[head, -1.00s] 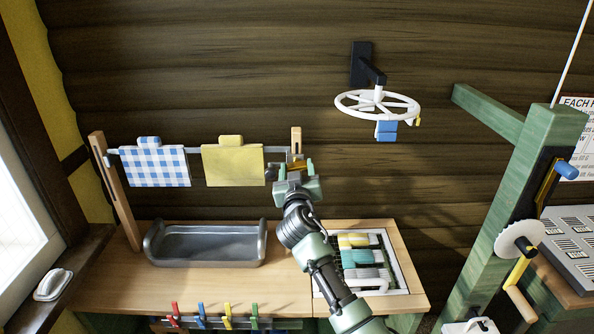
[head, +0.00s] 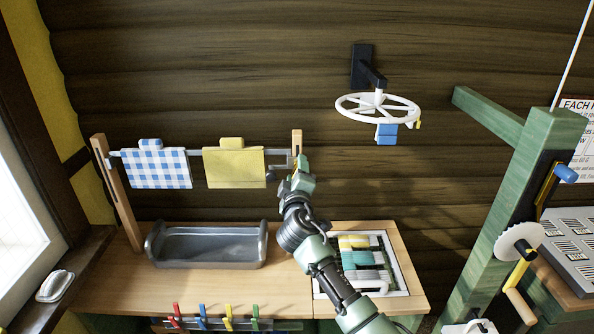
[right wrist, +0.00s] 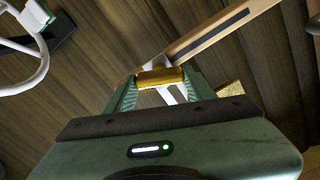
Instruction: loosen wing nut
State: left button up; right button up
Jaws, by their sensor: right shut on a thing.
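The brass-coloured wing nut (right wrist: 160,77) shows between the two fingers in the right wrist view, in front of the slotted wooden post (right wrist: 222,32). My right gripper (head: 300,168) is shut on it at the right end of the metal rail (head: 198,151); the right wrist view shows the fingers (right wrist: 160,88) on either side of it. In the head view the gripper hides the nut and most of this right post (head: 297,142). My left gripper is not in view.
A checked cloth (head: 155,169) and a yellow cloth (head: 234,168) hang from the rail. Below stand a grey metal tub (head: 206,262) and a white tray (head: 405,284) of folded cloths. A white wheel (head: 351,103) juts from the wall above right.

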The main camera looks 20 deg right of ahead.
jog(key=shift+f+n+p, duration=0.15)
jog(key=shift+n+p, duration=1.7)
jog(key=shift+n, duration=3.25)
jog(key=o, duration=1.4)
jog(key=shift+s, duration=0.1)
jog(key=shift+b+v, duration=0.85)
jog(key=shift+v, duration=3)
